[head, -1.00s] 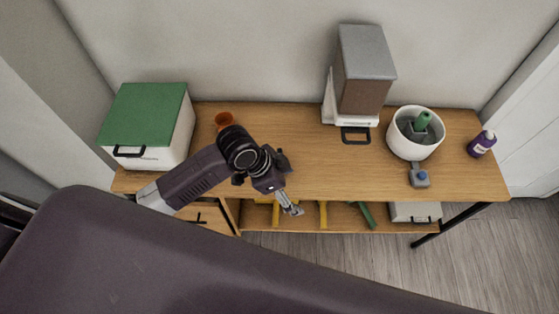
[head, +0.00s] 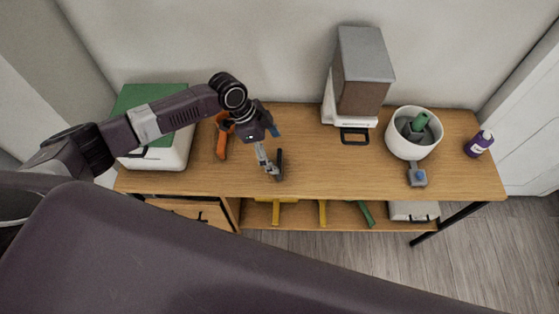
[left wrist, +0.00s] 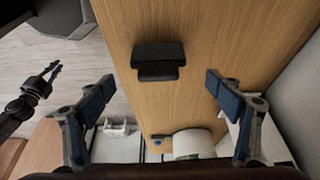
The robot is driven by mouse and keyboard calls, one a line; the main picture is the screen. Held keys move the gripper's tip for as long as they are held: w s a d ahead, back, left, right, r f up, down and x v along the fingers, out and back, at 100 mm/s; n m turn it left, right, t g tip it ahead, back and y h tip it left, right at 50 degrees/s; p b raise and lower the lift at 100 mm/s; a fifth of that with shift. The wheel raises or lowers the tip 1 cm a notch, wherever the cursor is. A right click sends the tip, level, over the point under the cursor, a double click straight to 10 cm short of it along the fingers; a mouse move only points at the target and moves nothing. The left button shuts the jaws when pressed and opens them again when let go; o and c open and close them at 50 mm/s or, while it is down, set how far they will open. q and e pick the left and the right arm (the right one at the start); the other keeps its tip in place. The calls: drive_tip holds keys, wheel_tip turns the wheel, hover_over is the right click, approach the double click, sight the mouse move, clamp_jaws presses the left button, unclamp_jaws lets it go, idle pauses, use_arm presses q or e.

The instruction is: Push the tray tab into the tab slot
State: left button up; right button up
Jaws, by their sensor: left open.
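A black block (left wrist: 158,60) with a wide part and a narrower step lies on the wooden bench in the left wrist view. It also shows as a dark upright shape (head: 280,164) in the head view. I cannot tell whether it is the tray tab. A black rectangular frame (head: 355,136) projects from the white base (head: 350,119) of the grey-topped machine. I cannot make out a tab slot. My left gripper (head: 273,155) is open over the bench, fingers (left wrist: 160,86) on either side of the view. My right gripper (left wrist: 50,72) hangs over the floor; its opening is unclear.
A green-lidded white box (head: 165,152) and an orange object (head: 221,142) stand left of my gripper. A white pot (head: 404,148), a grey piece with a blue button (head: 417,174) and a purple bottle (head: 479,144) stand right. The bench front between is clear.

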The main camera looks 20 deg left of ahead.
sight(278, 156)
use_arm(q)
drive_tip(key=shift+p+x, duration=0.4)
drive_tip(key=shift+x, duration=1.6)
drive_tip(key=shift+s, duration=0.1)
drive_tip(key=shift+c, duration=0.3)
drive_tip(key=c, duration=1)
